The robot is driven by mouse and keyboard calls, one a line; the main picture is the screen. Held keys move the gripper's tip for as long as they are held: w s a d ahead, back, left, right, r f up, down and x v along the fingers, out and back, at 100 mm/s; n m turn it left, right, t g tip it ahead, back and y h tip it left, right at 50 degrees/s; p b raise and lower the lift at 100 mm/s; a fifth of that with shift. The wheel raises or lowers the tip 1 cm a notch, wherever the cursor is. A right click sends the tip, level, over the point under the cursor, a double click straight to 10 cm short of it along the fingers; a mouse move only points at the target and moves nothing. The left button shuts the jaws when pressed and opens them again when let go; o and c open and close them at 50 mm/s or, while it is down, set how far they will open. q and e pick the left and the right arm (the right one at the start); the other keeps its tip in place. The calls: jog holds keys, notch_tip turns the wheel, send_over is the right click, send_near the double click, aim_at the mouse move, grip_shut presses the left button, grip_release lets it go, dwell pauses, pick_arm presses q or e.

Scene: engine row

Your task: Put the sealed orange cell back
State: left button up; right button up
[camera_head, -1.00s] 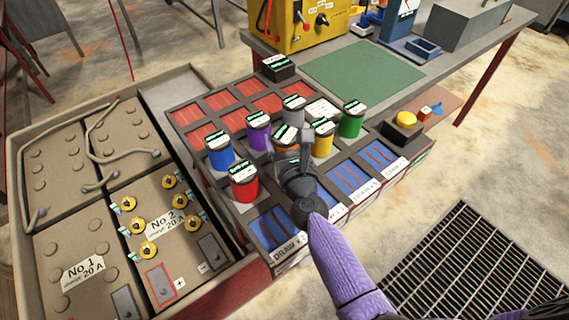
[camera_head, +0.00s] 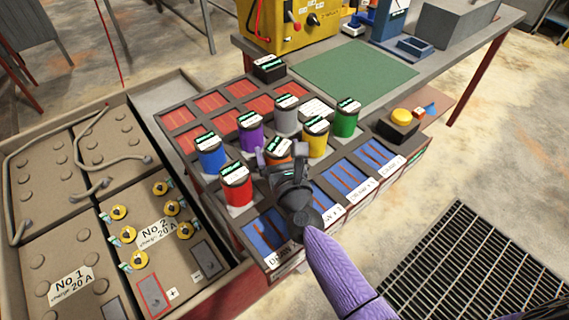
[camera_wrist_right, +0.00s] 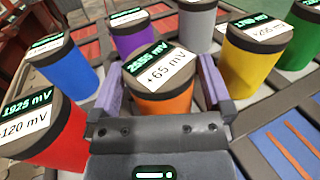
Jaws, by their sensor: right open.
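The orange cell (camera_wrist_right: 164,98) stands upright in the middle of the right wrist view. Its dark top carries a green label and a white "+65 mV" label. In the head view it is largely hidden behind my right gripper (camera_head: 281,156). The right gripper is open. In the right wrist view its purple-padded fingers (camera_wrist_right: 160,90) are on the left and right sides of the cell; I cannot tell whether they touch it. My left gripper is not in view.
Close around stand the red cell (camera_head: 236,190), blue cell (camera_head: 211,159), purple cell (camera_head: 250,137), grey cell (camera_head: 286,120), yellow cell (camera_head: 315,142) and green cell (camera_head: 346,123). A battery crate (camera_head: 215,291) stands left. The green mat (camera_head: 355,72) is bare.

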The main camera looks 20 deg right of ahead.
jog(key=s, duration=1.1)
jog(key=shift+f, duration=0.1)
jog(key=shift+s, duration=0.35)
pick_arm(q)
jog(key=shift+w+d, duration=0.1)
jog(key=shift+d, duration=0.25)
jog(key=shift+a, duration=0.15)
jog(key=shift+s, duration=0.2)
